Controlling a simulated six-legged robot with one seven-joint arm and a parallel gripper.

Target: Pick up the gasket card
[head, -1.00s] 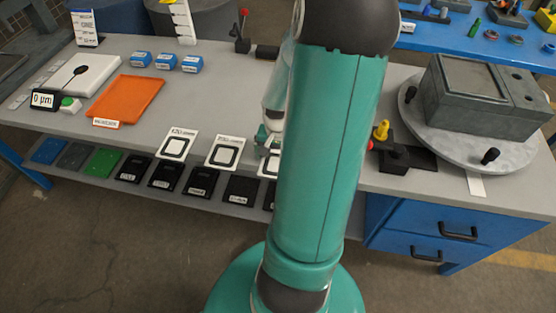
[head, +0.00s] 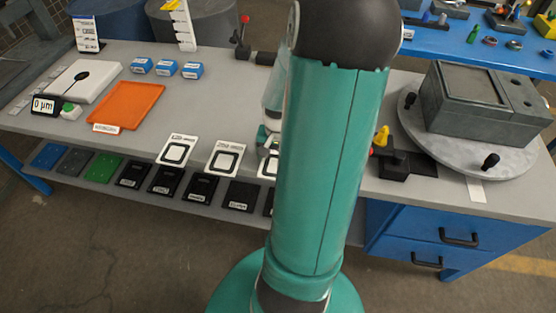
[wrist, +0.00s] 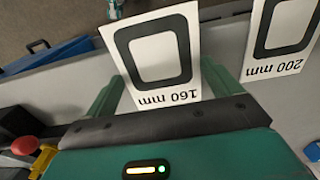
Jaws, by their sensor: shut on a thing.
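My gripper (wrist: 160,86) shows in the wrist view with its two green fingers at either side of a white gasket card (wrist: 180,84) marked "160 mm". It is shut on this card, which carries a black rounded-square outline. A second gasket card (wrist: 285,40), marked "200 mm", lies to the right, apart from the fingers. In the head view the nearest card to my arm (head: 265,168) shows only in part; my arm hides the rest and most of the gripper. Two more white cards (head: 224,158) lie along the bench's front edge to its left.
Black labelled pads (head: 200,188) lie on the lower shelf. An orange tray (head: 127,106) and blue boxes (head: 166,69) stand on the left of the bench. A grey block on a round turntable (head: 420,136) and a yellow-topped black fixture (head: 392,162) stand right of my arm.

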